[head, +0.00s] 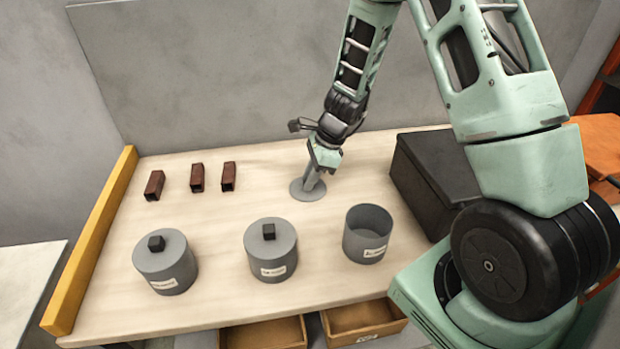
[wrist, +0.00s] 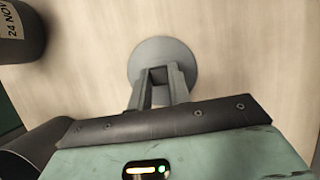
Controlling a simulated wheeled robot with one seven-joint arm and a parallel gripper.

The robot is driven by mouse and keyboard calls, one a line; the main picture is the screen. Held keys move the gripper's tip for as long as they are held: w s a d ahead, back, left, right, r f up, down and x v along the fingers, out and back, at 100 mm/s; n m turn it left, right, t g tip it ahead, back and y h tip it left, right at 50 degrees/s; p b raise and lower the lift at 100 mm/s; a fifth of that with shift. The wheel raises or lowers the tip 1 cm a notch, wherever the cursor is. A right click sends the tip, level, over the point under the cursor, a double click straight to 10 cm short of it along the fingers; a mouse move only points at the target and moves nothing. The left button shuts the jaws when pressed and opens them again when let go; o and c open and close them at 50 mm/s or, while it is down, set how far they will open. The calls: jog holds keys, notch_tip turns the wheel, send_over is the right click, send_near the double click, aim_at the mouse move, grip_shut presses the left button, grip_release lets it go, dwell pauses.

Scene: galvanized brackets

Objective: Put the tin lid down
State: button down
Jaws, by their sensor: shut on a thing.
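The grey round tin lid (head: 299,194) is at or just above the table top, behind the open tin; I cannot tell whether it touches the wood. My gripper (head: 311,182) points down and is shut on the lid from above. Two other grey tins, a left one (head: 168,270) and a middle one (head: 272,257), wear lids with black knobs.
Three dark brown rectangular tubes (head: 197,178) are at the back left. A black box (head: 432,170) stands on the right. A yellow rail (head: 95,240) edges the table's left side. Open drawers (head: 262,334) show below the front edge. Bare table (head: 255,185) lies left of the lid.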

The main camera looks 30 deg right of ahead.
jog(key=shift+f, duration=0.15)
jog(key=c, duration=1.3)
grip_release()
